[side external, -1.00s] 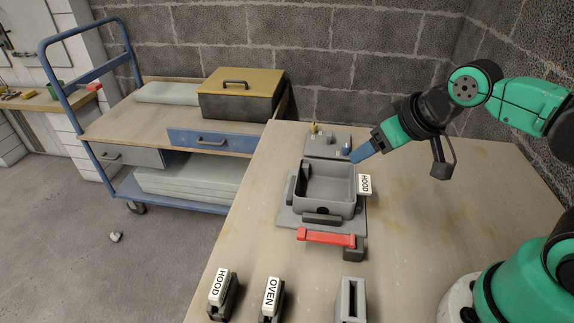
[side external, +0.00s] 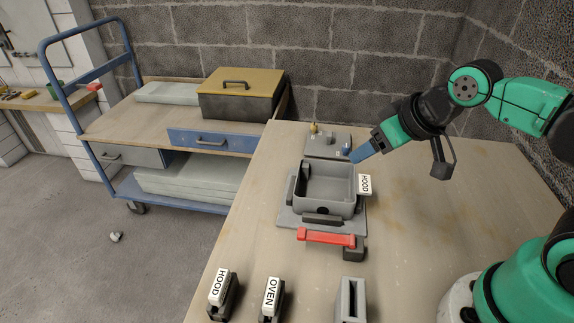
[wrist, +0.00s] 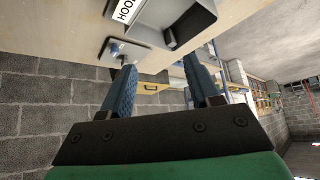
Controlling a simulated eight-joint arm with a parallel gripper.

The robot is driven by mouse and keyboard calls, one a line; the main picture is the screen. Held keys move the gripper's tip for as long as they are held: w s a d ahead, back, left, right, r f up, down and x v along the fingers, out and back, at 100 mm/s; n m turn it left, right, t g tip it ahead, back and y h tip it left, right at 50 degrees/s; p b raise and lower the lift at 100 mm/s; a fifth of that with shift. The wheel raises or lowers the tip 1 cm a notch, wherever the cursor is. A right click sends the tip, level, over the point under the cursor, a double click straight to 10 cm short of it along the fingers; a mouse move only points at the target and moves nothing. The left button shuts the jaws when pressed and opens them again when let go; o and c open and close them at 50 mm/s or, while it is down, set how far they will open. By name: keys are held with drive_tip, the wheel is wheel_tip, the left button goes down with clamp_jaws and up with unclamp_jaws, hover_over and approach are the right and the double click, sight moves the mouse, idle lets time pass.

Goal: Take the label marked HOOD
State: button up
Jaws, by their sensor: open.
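A white label marked HOOD (side external: 364,184) sits at the right side of the grey open box (side external: 327,181) on the table. Part of this label (wrist: 126,10) also shows at the top of the wrist view. Another white label marked HOOD (side external: 218,283) stands in a dark holder at the table's front left. A label marked OVEN (side external: 271,294) stands in a similar holder beside it. My gripper (side external: 358,154) is above the table, behind the box and apart from every label. In the wrist view its two blue fingers (wrist: 163,80) are spread with nothing between them.
A red-handled clamp (side external: 326,237) lies in front of the box. A grey slotted block (side external: 351,300) stands at the front. A plate with small pegs (side external: 322,145) is behind the box. The table's right side is clear. A blue trolley (side external: 110,130) stands left.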

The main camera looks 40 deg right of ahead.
drive_tip(key=n+g, duration=0.7)
drive_tip(key=n, duration=2)
hover_over(219, 283)
drive_tip(key=shift+w+d+f, duration=0.1)
drive_tip(key=shift+f, duration=5.1)
